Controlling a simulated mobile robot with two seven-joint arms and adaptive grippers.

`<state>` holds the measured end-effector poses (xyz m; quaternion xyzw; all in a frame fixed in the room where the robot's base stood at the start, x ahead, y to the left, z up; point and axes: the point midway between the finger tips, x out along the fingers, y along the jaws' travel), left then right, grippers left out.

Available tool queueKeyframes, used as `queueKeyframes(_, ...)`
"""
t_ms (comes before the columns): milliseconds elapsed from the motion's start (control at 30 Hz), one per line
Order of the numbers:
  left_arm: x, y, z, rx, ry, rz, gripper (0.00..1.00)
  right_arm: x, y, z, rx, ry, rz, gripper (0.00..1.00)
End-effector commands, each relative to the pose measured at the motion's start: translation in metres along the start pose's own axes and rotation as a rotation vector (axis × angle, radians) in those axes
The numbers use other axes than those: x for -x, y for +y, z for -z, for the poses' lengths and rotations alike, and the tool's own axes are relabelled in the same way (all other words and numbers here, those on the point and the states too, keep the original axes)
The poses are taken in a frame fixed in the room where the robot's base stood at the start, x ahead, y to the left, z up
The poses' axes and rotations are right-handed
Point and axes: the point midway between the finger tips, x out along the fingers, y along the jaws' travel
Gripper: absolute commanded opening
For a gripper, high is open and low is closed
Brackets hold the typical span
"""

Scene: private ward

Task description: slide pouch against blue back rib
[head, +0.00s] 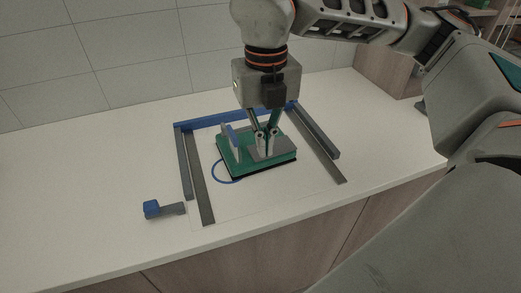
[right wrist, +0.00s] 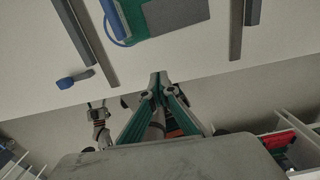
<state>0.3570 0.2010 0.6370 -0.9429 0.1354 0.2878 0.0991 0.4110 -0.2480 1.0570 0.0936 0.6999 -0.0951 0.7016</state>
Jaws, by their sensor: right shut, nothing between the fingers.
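The pouch (head: 232,165) is a flat green block with a dark lower edge and a grey patch on top. A blue-and-grey upright piece (head: 230,137) stands at its left part. The blue back rib (head: 215,119) runs along the back of a grey frame, behind the pouch. A gap seems to show between pouch and rib; my gripper hides part of it. My right gripper (head: 265,144) is shut and empty, pointing down over the grey patch; I cannot tell if it touches. The right wrist view shows its closed fingertips (right wrist: 158,78) and the pouch (right wrist: 129,12). My left gripper does not show clearly.
Grey side rails stand left (head: 186,165) and right (head: 318,133), with flat grey strips inside them. A blue ring outline (head: 213,172) shows at the pouch's front left. A small blue-ended grey piece (head: 152,209) lies outside the frame. The white counter (head: 80,190) is clear at left.

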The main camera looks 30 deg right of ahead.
Motion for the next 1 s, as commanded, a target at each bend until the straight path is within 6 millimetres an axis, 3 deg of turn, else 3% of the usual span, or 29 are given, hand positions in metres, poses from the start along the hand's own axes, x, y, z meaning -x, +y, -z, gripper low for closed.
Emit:
queueKeyframes(533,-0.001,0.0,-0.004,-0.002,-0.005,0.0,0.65,-0.099,0.0,0.002,0.004,0.007,0.0,0.0)
queueKeyframes(733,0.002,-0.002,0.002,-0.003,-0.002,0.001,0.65,-0.095,0.001,-0.028,0.001,0.002,-0.002,0.0)
queueKeyframes(1000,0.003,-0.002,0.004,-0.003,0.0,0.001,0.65,-0.096,0.001,-0.039,0.005,0.003,-0.002,0.0)
